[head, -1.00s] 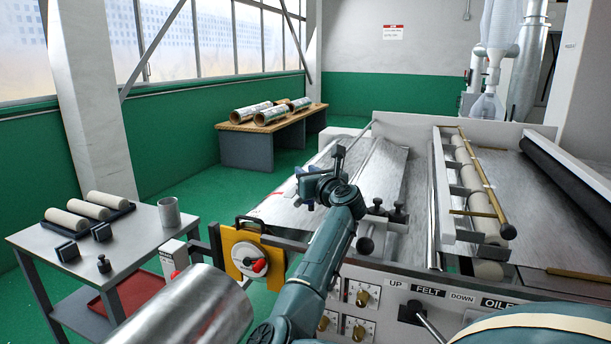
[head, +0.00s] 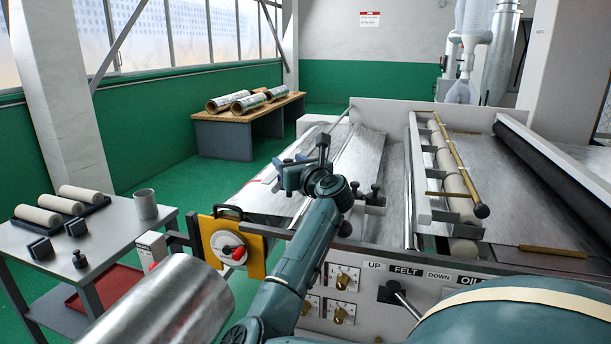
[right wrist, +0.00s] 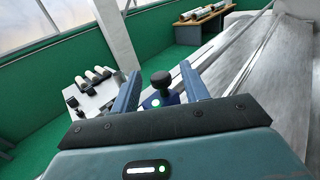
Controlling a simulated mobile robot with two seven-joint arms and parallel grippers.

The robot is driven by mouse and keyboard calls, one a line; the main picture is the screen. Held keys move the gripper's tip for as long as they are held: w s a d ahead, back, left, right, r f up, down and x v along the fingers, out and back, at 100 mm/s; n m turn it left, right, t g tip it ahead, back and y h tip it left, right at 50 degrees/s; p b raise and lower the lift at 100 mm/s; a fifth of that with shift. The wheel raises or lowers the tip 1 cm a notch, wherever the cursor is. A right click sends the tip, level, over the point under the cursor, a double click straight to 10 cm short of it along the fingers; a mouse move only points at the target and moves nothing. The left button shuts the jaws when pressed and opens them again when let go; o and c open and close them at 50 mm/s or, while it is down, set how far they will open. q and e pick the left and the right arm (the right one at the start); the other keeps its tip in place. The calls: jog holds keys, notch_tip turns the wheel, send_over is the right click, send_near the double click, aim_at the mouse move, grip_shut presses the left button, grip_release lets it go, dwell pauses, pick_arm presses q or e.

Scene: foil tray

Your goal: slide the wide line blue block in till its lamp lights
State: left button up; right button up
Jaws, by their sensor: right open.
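My right gripper (head: 305,172) is open over the near left end of the foil machine. In the right wrist view, its two fingers (right wrist: 161,90) stand apart on either side of a black knob (right wrist: 161,79). A blue block (right wrist: 173,98) shows below the knob, partly hidden by the gripper body. A small pale green-white spot (right wrist: 155,103) shows beside it; I cannot tell whether it is a lit lamp. In the head view my gripper hides most of this spot, and I cannot tell which line the block belongs to. My left gripper is not in view.
Black knobs (head: 374,190) stand on the machine right of my gripper. A yellow plate with a red-handled switch (head: 233,247) is at its left. A shiny metal cylinder (head: 170,308) is close in front. A side table (head: 105,240) holds rollers and a cup.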

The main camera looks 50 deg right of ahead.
jog(key=b+v, duration=0.1)
jog(key=v, duration=0.9)
jog(key=shift+w, duration=0.1)
